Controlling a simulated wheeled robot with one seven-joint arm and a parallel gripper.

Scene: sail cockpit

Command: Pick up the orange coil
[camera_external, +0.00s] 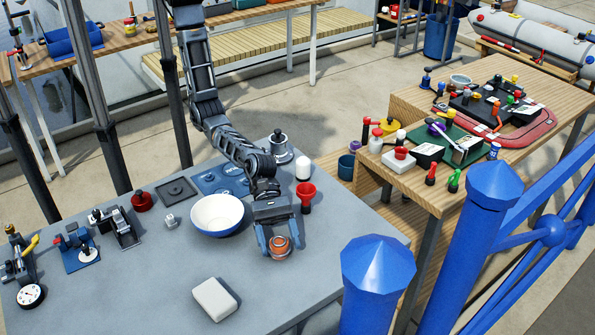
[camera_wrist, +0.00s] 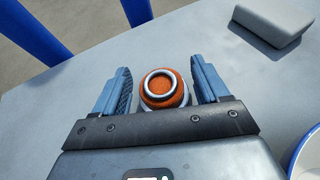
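The orange coil (camera_external: 280,246) stands on the grey table (camera_external: 150,275), near its right side. In the wrist view the coil (camera_wrist: 165,88) is a round orange body with a pale ring on top and a light base. My gripper (camera_external: 278,241) is low over the table with one finger on each side of the coil. In the wrist view my gripper (camera_wrist: 163,88) is open, with a visible gap between each blue finger and the coil. The coil's lower near side is partly hidden by the gripper body in the wrist view.
A white bowl with a blue rim (camera_external: 217,214) stands left of my gripper. A red funnel-like item (camera_external: 306,196) and a white-topped item (camera_external: 303,168) stand behind it. A pale block (camera_external: 215,299) lies in front. Blue railing posts (camera_external: 370,285) rise at the right.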

